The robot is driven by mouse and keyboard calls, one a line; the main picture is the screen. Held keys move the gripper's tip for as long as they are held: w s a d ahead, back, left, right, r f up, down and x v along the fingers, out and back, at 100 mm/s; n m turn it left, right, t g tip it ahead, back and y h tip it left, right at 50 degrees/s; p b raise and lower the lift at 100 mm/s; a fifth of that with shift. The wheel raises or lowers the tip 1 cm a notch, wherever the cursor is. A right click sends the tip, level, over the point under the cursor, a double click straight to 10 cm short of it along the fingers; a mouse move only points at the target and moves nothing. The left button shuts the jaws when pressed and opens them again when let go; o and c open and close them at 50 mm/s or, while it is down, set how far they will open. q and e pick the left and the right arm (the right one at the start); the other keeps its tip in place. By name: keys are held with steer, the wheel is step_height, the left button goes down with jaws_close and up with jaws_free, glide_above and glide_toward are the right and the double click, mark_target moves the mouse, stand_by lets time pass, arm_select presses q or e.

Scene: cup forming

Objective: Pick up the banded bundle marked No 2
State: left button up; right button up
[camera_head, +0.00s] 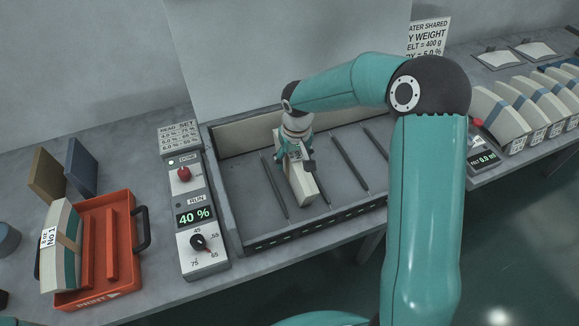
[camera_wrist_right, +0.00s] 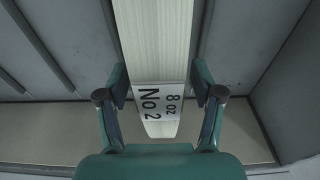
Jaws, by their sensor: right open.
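The bundle marked No 2 (camera_head: 301,185) is a long pale block standing in the grey tray, between dark divider rods. In the right wrist view its white label (camera_wrist_right: 160,99) reads "8 oz No 2". My right gripper (camera_head: 294,158) is over the bundle from above, open, with a finger on each side. In the right wrist view the right gripper (camera_wrist_right: 160,88) has its fingers beside the label, with a narrow gap showing at each side. Part of the bundle is hidden behind the gripper in the head view.
A red tray (camera_head: 128,240) at the left holds a bundle marked No 1 (camera_head: 60,243). A control panel (camera_head: 200,225) showing 40 % stands left of the grey tray (camera_head: 235,195). Several pale bundles (camera_head: 515,105) stand at the right. Dark rods (camera_head: 350,165) flank the bundle.

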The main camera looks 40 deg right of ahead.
steer(key=shift+f, duration=0.25)
jaws_close()
steer(key=shift+r, duration=0.1)
steer(key=shift+w+r, duration=0.1)
stand_by(0.3)
